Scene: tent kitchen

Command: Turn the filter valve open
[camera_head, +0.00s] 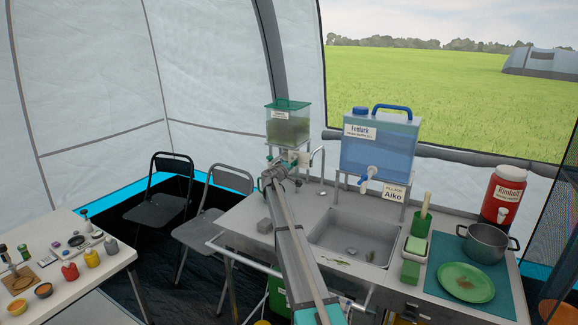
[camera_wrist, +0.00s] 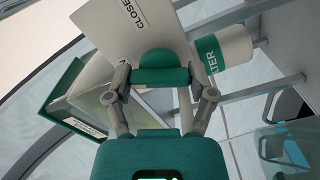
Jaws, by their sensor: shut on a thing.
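The filter tank (camera_head: 288,127), a clear box with a green lid and murky water, stands on a rack behind the counter. My arm reaches over the counter to it. My gripper (camera_head: 275,174) is at the filter's front and hides most of the valve. In the wrist view, my gripper (camera_wrist: 163,88) has its two grey fingers on either side of the green valve handle (camera_wrist: 161,65) and is shut on it. A white plate (camera_wrist: 120,27) behind the handle reads "CLOSE", partly covered. A white cylinder with a green band (camera_wrist: 208,53) ends in "TER".
A blue water container (camera_head: 380,145) stands right of the filter, above the sink (camera_head: 352,240). Pot (camera_head: 486,243), green plate (camera_head: 465,282) and red jug (camera_head: 503,195) are at the right.

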